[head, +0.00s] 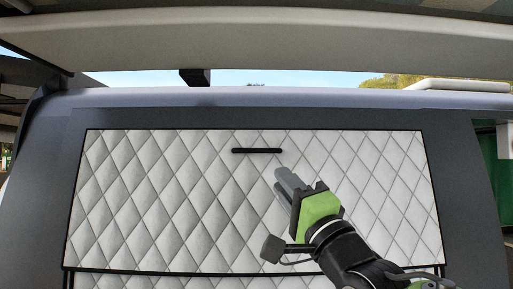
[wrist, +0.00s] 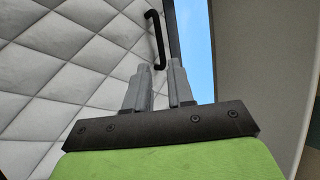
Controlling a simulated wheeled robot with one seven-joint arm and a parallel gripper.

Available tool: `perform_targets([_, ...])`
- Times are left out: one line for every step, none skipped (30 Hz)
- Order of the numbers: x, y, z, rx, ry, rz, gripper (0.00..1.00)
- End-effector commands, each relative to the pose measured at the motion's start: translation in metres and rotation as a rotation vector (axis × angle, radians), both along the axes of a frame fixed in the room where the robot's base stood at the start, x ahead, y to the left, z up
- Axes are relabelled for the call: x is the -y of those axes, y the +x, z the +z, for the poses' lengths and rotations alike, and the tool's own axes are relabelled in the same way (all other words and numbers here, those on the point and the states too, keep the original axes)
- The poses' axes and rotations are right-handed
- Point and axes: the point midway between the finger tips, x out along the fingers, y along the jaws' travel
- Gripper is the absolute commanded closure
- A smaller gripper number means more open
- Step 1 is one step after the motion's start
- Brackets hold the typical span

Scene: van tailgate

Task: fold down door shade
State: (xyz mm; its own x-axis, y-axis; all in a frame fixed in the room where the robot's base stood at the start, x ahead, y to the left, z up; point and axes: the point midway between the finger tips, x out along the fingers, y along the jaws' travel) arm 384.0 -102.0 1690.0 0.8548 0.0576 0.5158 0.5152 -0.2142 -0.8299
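The door shade (head: 150,200) is a silver-grey quilted panel with a thin black edge, standing up across the door opening. It also fills the left of the wrist view (wrist: 60,75). A black bar handle (head: 257,151) sits near its top middle, and in the wrist view the handle (wrist: 158,35) shows just beyond the fingertips. My gripper (head: 280,174) is in front of the shade, below and to the right of the handle, apparently not touching it. In the wrist view its two grey fingers (wrist: 159,66) stand a small gap apart with nothing held between them.
A dark grey door frame (head: 468,180) surrounds the shade. A pale raised panel (head: 250,40) spans the top of the head view, and a pale surface (wrist: 270,60) is at right in the wrist view. A second quilted section (head: 200,282) shows below the shade's lower edge.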

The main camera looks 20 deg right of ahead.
Motion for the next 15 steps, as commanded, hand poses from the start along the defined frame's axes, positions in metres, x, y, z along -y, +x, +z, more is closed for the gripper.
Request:
perform_targets([-0.001,0.012,0.015,-0.002,0.0,0.003,0.77])
perform_targets([-0.001,0.019,0.019,-0.003,0.0,0.003,0.77])
perform_targets([-0.002,0.028,0.024,-0.002,0.0,0.003,0.77])
perform_targets([-0.003,0.034,0.028,-0.002,0.001,0.004,0.77])
perform_targets([-0.003,0.041,0.032,-0.002,-0.001,0.003,0.77])
perform_targets([-0.004,0.049,0.038,-0.001,0.0,0.002,0.77])
perform_targets([-0.004,0.056,0.041,-0.001,0.0,0.002,0.77])
perform_targets([-0.005,0.061,0.045,-0.001,0.0,0.002,0.77])
perform_targets([-0.005,0.069,0.049,-0.002,-0.001,0.003,0.77])
perform_targets([-0.006,0.074,0.052,0.0,0.0,0.002,0.77])
perform_targets([-0.006,0.078,0.054,-0.001,0.0,0.002,0.77])
perform_targets([-0.006,0.083,0.056,-0.001,-0.001,0.001,0.77])
perform_targets([-0.006,0.086,0.058,-0.001,0.0,0.001,0.77])
perform_targets([-0.006,0.088,0.059,-0.001,0.0,0.001,0.77])
perform_targets([-0.006,0.091,0.06,-0.001,0.0,0.001,0.77])
